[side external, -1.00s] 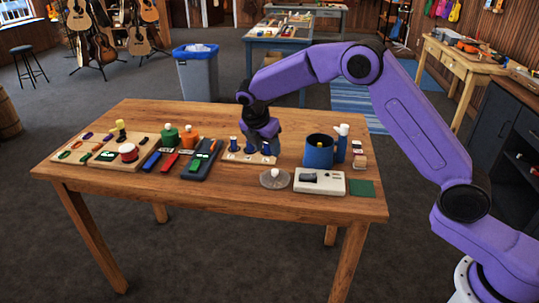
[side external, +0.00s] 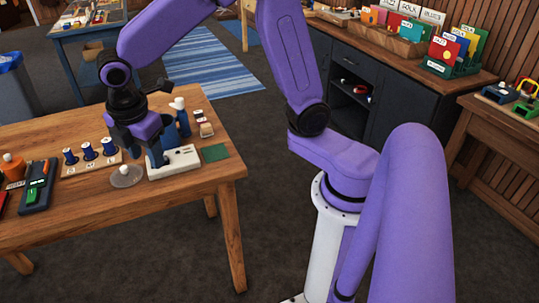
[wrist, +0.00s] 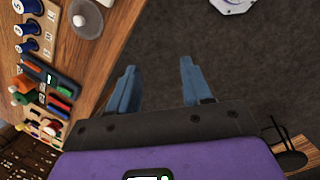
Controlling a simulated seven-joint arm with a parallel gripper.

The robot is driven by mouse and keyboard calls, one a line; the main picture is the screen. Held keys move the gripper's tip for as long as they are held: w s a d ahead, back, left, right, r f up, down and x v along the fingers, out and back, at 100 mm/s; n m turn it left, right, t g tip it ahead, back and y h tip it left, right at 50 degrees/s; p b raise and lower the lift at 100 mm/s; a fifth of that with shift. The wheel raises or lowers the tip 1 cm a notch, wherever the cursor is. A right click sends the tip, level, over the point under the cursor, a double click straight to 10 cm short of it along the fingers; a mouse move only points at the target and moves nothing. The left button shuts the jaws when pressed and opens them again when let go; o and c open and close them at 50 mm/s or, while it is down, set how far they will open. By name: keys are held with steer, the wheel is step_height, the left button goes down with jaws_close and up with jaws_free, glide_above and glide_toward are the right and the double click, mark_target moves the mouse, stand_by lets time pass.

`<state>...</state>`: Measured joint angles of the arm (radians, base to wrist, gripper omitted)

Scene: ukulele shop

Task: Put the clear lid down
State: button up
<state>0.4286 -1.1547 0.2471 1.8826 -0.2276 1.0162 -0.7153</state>
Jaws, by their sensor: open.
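The clear lid (side external: 126,177) is a round, see-through disc with a white knob. It lies flat on the wooden table (side external: 205,182), between the spool stand and the white device. It also shows at the top of the wrist view (wrist: 84,20). My gripper (side external: 157,158) is to the right of the lid and apart from it, near the white device (side external: 178,163). In the wrist view its two blue-grey fingers (wrist: 160,86) are spread with nothing between them, and floor shows beyond.
Blue spools (side external: 88,151) stand on a wooden stand left of the lid. A blue bottle (side external: 182,120) stands behind the white device, and a green square (side external: 215,152) lies right of it. The table's front edge is close.

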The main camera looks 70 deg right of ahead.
steer(key=s+d+m+y, duration=0.1)
steer(key=s+d, duration=0.3)
steer(key=s, duration=0.8)
steer(key=s+d+f+m+g+y, duration=0.1)
steer(key=s+d+m, duration=0.3)
steer(key=s, duration=0.8)
steer(key=shift+d, duration=0.45)
